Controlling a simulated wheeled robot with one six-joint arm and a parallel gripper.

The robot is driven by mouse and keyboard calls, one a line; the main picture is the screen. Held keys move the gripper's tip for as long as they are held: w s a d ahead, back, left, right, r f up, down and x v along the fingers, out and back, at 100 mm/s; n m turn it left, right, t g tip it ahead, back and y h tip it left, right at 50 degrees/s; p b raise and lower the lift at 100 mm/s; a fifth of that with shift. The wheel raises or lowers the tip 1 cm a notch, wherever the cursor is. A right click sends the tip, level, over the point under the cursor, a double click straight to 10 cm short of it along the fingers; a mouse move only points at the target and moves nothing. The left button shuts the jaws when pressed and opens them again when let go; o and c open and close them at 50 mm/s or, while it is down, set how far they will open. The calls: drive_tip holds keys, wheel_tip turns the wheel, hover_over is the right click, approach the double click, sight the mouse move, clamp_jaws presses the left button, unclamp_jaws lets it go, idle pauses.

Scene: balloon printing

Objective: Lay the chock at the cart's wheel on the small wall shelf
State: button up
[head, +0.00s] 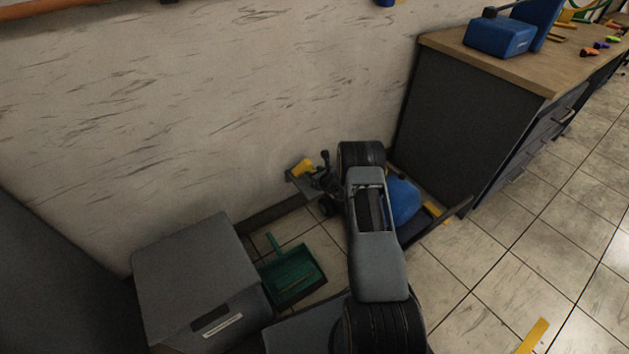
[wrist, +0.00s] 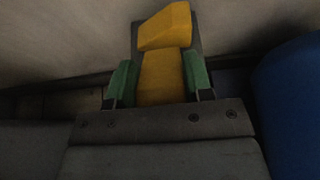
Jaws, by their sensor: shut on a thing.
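The yellow chock (head: 303,167) is at the small grey wall shelf (head: 296,182), low on the wall. In the wrist view the chock (wrist: 163,30) stands between the two green finger pads of my gripper (wrist: 158,76). My gripper (head: 319,176) is shut on it. A dark grey surface shows around the chock in the wrist view. I cannot tell whether the chock touches the shelf or is held just over it. The cart (head: 422,226) is right of my arm, partly hidden by it, with a blue rounded load (head: 403,201). Its wheels are mostly hidden.
A grey box (head: 192,270) and a green dustpan (head: 291,275) are on the floor left of my arm. A dark cabinet with a wooden top (head: 470,110) stands to the right. A yellow floor strip (head: 534,336) is at lower right. Tiled floor at right is clear.

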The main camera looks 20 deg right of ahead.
drive_tip(key=shift+w+f+b, duration=0.1)
drive_tip(key=shift+f+b, duration=0.65)
drive_tip(key=shift+f, duration=0.8)
drive_tip(key=shift+f, duration=0.15)
drive_tip(key=shift+f+b, duration=0.1)
drive_tip(key=shift+b, duration=0.2)
drive_tip(key=o, duration=1)
drive_tip(key=shift+o, duration=0.2)
